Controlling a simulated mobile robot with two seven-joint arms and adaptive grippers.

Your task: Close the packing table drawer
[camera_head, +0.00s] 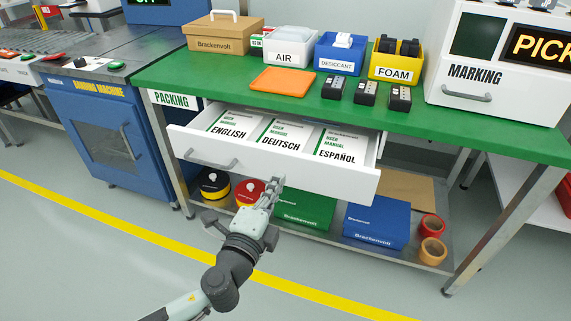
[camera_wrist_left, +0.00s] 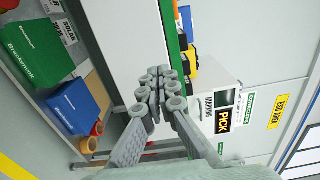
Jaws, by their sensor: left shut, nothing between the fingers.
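The white packing table drawer (camera_head: 300,176) is pulled open under the green packing table (camera_head: 215,82) in the head view. Manuals marked English, Deutsch and Español lie in it. A grey bar handle (camera_head: 211,160) is on the left part of its front. My left gripper (camera_head: 275,184) is shut and empty, at the middle of the drawer front, right of the handle. In the left wrist view its closed fingers (camera_wrist_left: 160,78) point at the white drawer front (camera_wrist_left: 125,50); I cannot tell if they touch it. My right gripper is in neither view.
Below the drawer, a shelf holds a green box (camera_head: 304,209), a blue box (camera_head: 376,224) and tape rolls (camera_head: 432,251). Bins, an orange tray (camera_head: 283,81) and a marking machine (camera_head: 490,65) stand on the table. The floor in front is clear.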

